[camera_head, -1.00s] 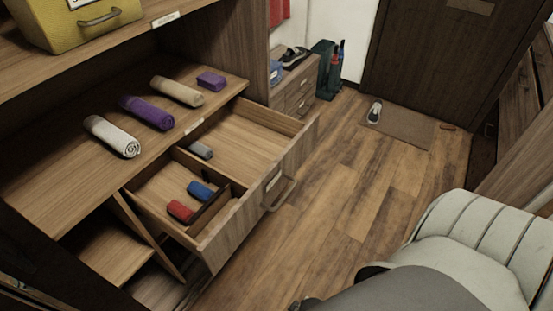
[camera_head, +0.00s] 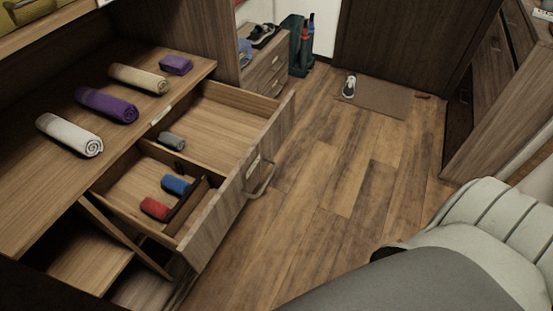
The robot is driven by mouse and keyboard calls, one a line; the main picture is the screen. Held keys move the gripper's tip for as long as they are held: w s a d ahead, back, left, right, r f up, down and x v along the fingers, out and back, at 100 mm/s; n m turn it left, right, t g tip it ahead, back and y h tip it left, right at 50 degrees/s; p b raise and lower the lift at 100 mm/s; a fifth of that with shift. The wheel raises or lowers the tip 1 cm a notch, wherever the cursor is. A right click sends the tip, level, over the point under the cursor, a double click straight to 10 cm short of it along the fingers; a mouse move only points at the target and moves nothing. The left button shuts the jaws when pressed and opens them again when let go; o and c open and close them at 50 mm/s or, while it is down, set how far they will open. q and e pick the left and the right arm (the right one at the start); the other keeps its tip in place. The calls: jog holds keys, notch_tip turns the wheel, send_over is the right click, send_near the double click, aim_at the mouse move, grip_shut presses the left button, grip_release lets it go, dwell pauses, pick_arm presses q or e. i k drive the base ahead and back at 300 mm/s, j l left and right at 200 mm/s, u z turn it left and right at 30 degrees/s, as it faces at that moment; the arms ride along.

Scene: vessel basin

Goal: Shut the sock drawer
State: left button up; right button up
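The sock drawer (camera_head: 228,196) is pulled out from the wooden cabinet at the left of the head view. Its front has a metal handle (camera_head: 262,180) and a small label. Inside, dividers make compartments. A red roll (camera_head: 154,208) and a blue roll (camera_head: 176,184) lie in the near part, and a grey roll (camera_head: 172,140) lies farther back. Neither of my grippers shows in the head view. A part of my own arm fills the lower right.
On the shelf above the drawer lie a white roll (camera_head: 70,135), a purple roll (camera_head: 107,105), a tan roll (camera_head: 139,79) and a small purple bundle (camera_head: 176,65). The wooden floor (camera_head: 330,190) in front of the drawer is clear. A doormat (camera_head: 380,98) with a shoe lies farther back.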

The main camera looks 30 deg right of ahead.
aim_at(233, 136)
jog(key=i+z, duration=0.15)
jog(key=z, duration=0.3)
jog(key=i+z, duration=0.15)
jog(key=z, duration=0.35)
jog(key=i+l+u, duration=0.2)
jog(key=k+j, duration=0.1)
